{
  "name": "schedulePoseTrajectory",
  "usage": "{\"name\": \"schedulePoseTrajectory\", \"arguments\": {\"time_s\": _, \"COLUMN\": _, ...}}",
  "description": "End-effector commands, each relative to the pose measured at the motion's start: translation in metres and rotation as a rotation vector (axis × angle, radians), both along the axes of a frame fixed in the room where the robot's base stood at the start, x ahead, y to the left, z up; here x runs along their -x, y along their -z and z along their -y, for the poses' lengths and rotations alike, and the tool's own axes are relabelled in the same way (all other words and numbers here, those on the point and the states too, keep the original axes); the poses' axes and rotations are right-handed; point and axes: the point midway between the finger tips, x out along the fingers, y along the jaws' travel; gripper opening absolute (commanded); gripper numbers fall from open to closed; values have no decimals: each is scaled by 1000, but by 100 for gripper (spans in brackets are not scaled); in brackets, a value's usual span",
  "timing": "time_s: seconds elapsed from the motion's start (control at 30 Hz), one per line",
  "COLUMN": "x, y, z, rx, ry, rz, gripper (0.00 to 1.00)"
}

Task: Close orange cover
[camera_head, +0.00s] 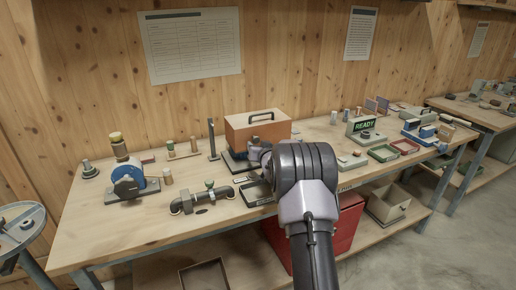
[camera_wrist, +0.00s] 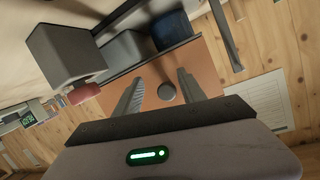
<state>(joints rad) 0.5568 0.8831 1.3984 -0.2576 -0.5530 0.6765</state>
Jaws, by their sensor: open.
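The orange cover (camera_head: 262,132) is a box shape with a dark handle on top, over a dark base on the bench. My arm reaches in front of it in the head view and hides its lower right. In the wrist view an orange panel (camera_wrist: 152,72) fills the middle, with a round grey knob (camera_wrist: 167,91) on it. My gripper (camera_wrist: 160,93) is open, its two fingers on either side of the knob in the picture, with nothing held. I cannot tell whether the fingers touch the panel. How far the cover stands open is unclear.
A dark upright post (camera_head: 212,139) stands left of the cover. A blue machine (camera_head: 128,180) and black pipe fittings (camera_head: 200,196) are on the bench's left. A grey block (camera_wrist: 62,52) shows near the gripper.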

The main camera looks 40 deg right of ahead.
Motion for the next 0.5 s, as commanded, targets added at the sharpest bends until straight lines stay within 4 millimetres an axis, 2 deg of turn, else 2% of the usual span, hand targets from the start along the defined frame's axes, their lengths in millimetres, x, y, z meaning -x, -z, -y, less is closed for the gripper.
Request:
{"name": "schedulePoseTrajectory", "arguments": {"time_s": 0.27, "x": 5, "y": -5, "z": -2, "rx": 2, "ry": -1, "rz": 3, "gripper": 48}}
{"name": "schedulePoseTrajectory", "arguments": {"time_s": 0.37, "x": 22, "y": -11, "z": -8, "rx": 1, "ry": -1, "rz": 2, "gripper": 48}}
{"name": "schedulePoseTrajectory", "arguments": {"time_s": 0.5, "x": 62, "y": -23, "z": -23, "rx": 1, "ry": 1, "rz": 1, "gripper": 48}}
